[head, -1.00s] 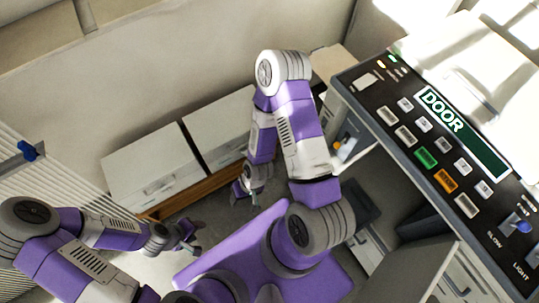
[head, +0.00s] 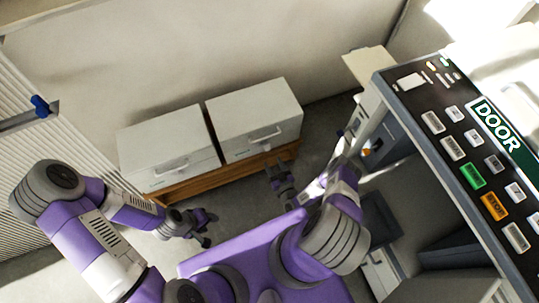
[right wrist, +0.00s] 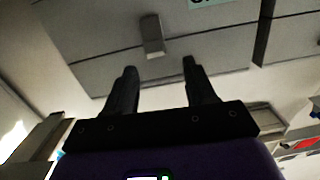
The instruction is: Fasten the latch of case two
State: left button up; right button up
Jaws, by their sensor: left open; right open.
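Two pale cases sit side by side on a wooden bench in the head view: a left case (head: 165,143) and a right case (head: 255,105). I cannot read which is case two. The right case has a bar-like fitting (head: 264,137) on its front. My right gripper (head: 280,172) is open and empty, in front of and below the right case. In the right wrist view its fingers (right wrist: 160,85) are apart, with a grey latch-like block (right wrist: 152,35) on a case front beyond them. My left gripper (head: 208,226) is open and empty, in front of the left case's bench.
The wooden bench (head: 205,177) has grey floor before it. A dark control panel (head: 475,165) marked DOOR stands at the right on a cabinet. A ribbed pale surface with a blue knob (head: 40,104) is at the left.

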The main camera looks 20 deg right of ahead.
aim_at(268, 150)
jog(key=w+d+b, duration=0.1)
jog(key=w+b, duration=0.1)
jog(key=w, duration=0.4)
jog(key=shift+w+f+t+h, duration=0.2)
jog(key=shift+w+t+h, duration=0.1)
jog(key=shift+t, duration=0.1)
jog(key=c, duration=0.9)
jog(key=shift+r, duration=0.1)
